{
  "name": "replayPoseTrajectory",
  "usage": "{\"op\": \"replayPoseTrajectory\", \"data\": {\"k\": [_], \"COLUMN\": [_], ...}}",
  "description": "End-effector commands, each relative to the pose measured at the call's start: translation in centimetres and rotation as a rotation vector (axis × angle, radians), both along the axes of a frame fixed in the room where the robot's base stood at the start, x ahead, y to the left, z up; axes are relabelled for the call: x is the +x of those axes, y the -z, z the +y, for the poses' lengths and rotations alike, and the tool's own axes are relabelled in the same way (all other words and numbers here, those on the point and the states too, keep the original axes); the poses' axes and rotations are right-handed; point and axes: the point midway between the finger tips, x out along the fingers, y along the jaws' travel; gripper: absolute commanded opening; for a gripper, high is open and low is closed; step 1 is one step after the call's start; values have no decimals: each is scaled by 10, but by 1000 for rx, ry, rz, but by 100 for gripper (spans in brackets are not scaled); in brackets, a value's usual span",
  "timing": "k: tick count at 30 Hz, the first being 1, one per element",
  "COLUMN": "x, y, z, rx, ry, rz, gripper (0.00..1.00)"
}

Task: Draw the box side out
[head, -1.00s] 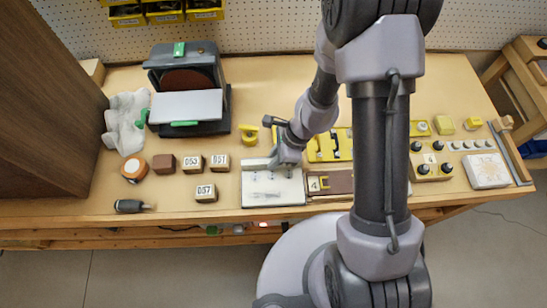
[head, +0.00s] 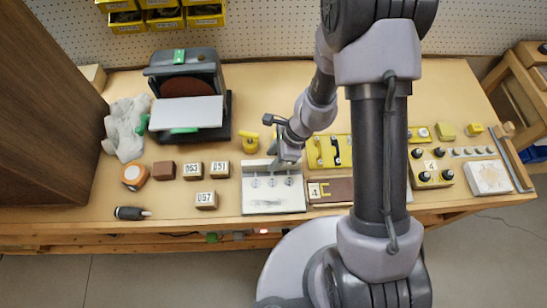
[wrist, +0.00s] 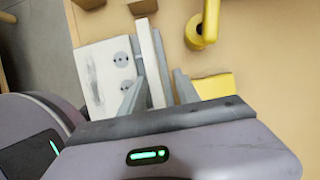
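A white box or plate (head: 273,200) with several round marks on its face lies near the bench's front edge in the head view. In the wrist view its face (wrist: 105,75) shows two round marks, and a raised pale side strip (wrist: 150,62) runs along its right edge. My gripper (head: 287,160) is at the box's back edge. In the wrist view its two fingers (wrist: 159,82) stand on either side of the strip. A narrow gap seems to show at the right finger, so it looks open around the strip. Contact at the left finger is unclear.
A yellow ring-shaped part (head: 250,142) stands behind the box. Numbered wooden blocks (head: 206,199) lie to its left. A brown panel (head: 335,190) lies close on its right, and a yellow tray (head: 326,151) is behind that. A disc sander (head: 187,90) stands at the back left.

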Motion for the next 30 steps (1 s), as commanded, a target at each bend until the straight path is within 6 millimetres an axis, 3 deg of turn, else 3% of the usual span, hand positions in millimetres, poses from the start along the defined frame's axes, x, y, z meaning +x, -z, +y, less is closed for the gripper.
{"op": "replayPoseTrajectory", "data": {"k": [8,11,21,25,30], "x": [-1,-1,-2,-3,-3], "y": [-7,-25,-121,-146,-160], "z": [-2,-9,-48,-59,-66], "rx": [0,0,-1,-1,0], "ry": [0,0,2,2,1], "rz": [1,0,-1,-1,0], "gripper": [38,38,38,38,38]}}
